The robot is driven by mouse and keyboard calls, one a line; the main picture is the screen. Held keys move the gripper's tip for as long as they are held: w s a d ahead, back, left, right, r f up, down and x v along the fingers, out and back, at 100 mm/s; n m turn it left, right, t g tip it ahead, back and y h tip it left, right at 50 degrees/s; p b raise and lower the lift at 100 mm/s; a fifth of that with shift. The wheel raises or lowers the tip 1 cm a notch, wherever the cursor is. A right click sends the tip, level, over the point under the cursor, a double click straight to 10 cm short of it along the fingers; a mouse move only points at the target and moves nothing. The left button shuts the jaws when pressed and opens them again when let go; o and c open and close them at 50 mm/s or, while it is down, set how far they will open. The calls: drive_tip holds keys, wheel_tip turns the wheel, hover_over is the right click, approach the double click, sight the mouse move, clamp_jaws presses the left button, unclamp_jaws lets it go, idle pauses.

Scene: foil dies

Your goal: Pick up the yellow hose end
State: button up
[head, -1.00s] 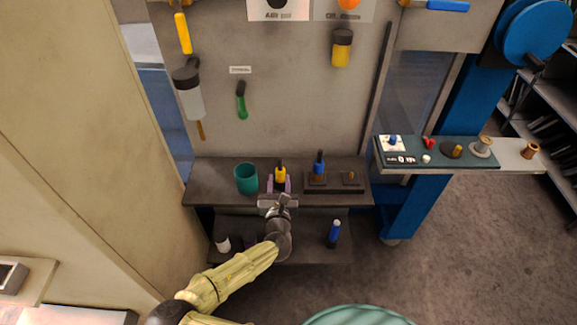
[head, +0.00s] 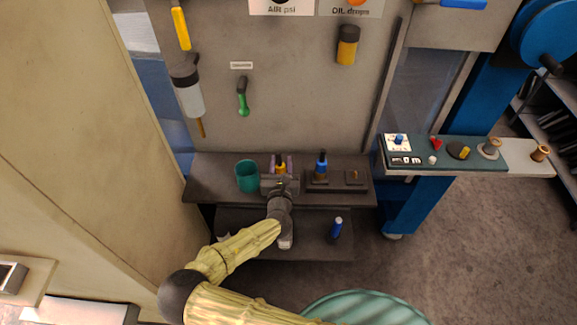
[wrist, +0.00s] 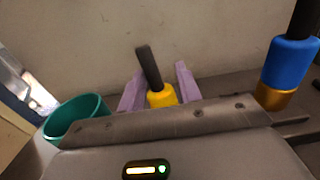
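The yellow hose end (head: 281,169) stands on the dark upper shelf, a yellow fitting with a black stem on top. In the wrist view the yellow hose end (wrist: 162,96) shows between two lilac fingers, its black stem leaning left; its foot is hidden behind my gripper's body. My gripper (head: 280,163) is open, one finger on each side of it. The fingers also show in the wrist view (wrist: 160,86); I cannot tell whether they touch it. A blue hose end (head: 321,167) with a black stem stands to the right in a dark holder; it also shows in the wrist view (wrist: 289,62).
A teal cup (head: 247,177) stands close left of my gripper. A dark holder block (head: 338,182) lies to the right. The lower shelf (head: 312,245) carries a blue bottle (head: 336,229). The back panel rises behind the shelf. A side ledge (head: 520,157) holds small parts.

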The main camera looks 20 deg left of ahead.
sight(282, 167)
drive_tip(key=shift+s+a+f, duration=0.1)
drive_tip(key=shift+s+f, duration=0.05)
drive_tip(key=shift+s, duration=0.3)
drive_tip(key=shift+w+d, duration=0.2)
drive_tip(key=shift+d, duration=0.2)
drive_tip(key=c, duration=0.7)
drive_tip(key=shift+a, duration=0.1)
drive_tip(key=shift+r, duration=0.35)
wheel_tip(282, 167, up, 10)
drive_tip(key=shift+f+b, duration=0.2)
drive_tip(key=shift+b, duration=0.35)
